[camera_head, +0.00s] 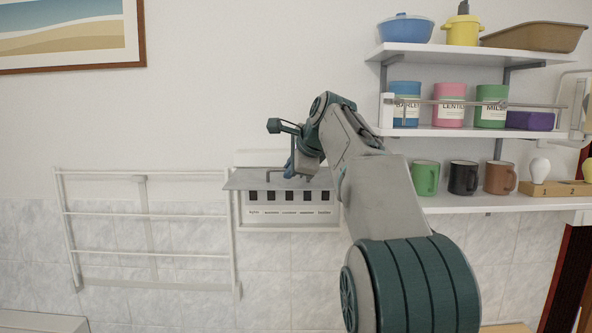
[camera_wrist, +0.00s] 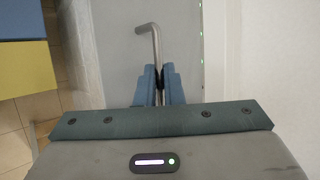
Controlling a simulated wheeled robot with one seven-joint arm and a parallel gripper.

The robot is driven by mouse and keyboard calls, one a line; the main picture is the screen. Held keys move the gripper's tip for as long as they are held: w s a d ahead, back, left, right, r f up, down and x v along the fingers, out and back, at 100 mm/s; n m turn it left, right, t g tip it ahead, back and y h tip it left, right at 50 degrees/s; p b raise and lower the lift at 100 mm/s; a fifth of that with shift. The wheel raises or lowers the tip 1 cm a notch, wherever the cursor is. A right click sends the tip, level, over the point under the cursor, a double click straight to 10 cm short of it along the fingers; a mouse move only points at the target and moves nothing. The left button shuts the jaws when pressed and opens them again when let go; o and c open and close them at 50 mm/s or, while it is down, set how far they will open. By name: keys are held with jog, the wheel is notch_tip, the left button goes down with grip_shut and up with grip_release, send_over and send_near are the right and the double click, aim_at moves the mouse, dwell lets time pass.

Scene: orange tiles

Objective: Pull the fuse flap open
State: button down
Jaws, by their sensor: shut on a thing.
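The fuse box (camera_head: 290,222) is a white box on the wall in the head view, with a row of several black fuses (camera_head: 287,196) showing. Its grey flap (camera_head: 245,180) stands out from the wall above the fuses, raised and roughly level. The flap also fills the upper middle of the wrist view (camera_wrist: 115,50). A bent metal handle (camera_wrist: 152,38) sits on the flap. My gripper (camera_wrist: 161,78) has its blue fingers shut on this handle. In the head view my gripper (camera_head: 290,165) is just above the flap, partly hidden by my wrist.
A white wall rack (camera_head: 150,214) is left of the fuse box. Shelves (camera_head: 455,131) with canisters, mugs (camera_head: 463,178) and bowls are on the right, close to my arm. Green lights (camera_wrist: 201,58) show beside the flap in the wrist view.

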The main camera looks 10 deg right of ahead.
jog(key=shift+w+d+f, duration=0.1)
jog(key=shift+d, duration=0.1)
jog(key=c, duration=1.9)
grip_release()
jog(key=o, duration=0.4)
jog(key=shift+w+d+f, duration=0.1)
jog(key=shift+w+d, duration=0.1)
jog(key=shift+c, duration=0.2)
jog(key=shift+w+d, duration=0.1)
jog(key=shift+w, duration=0.05)
jog(key=shift+s+a, duration=0.2)
jog(key=shift+a, duration=0.2)
jog(key=b+v, duration=0.1)
jog(key=v, duration=1.3)
jog(key=shift+w, duration=0.1)
